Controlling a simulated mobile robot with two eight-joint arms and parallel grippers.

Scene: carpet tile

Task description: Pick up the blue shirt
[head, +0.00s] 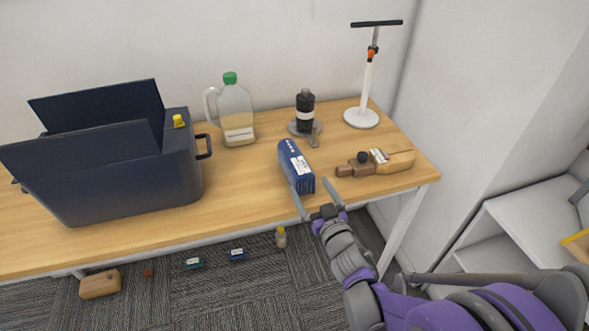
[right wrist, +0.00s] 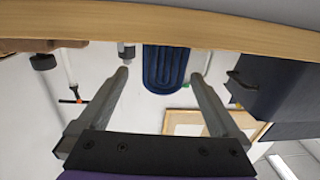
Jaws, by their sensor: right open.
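The blue shirt appears to be the blue rolled or folded bundle (head: 297,166) with a white label, lying near the table's front edge in the head view. In the right wrist view, which looks upside down, its ribbed blue end (right wrist: 165,66) shows between the fingers. My right gripper (head: 308,184) is open at the near end of the bundle, one finger toward each side. In the right wrist view the gripper (right wrist: 160,73) holds nothing, and I cannot tell whether the fingers touch the bundle. My left gripper is not in view.
On the wooden table (head: 235,190) are a dark open bin (head: 140,185), a jug (head: 236,112), a dark bottle (head: 305,112), a white stand (head: 362,118) and a wooden paddle-shaped object (head: 392,161). Several small items lie on the carpet. A white shelf (head: 500,225) stands at right.

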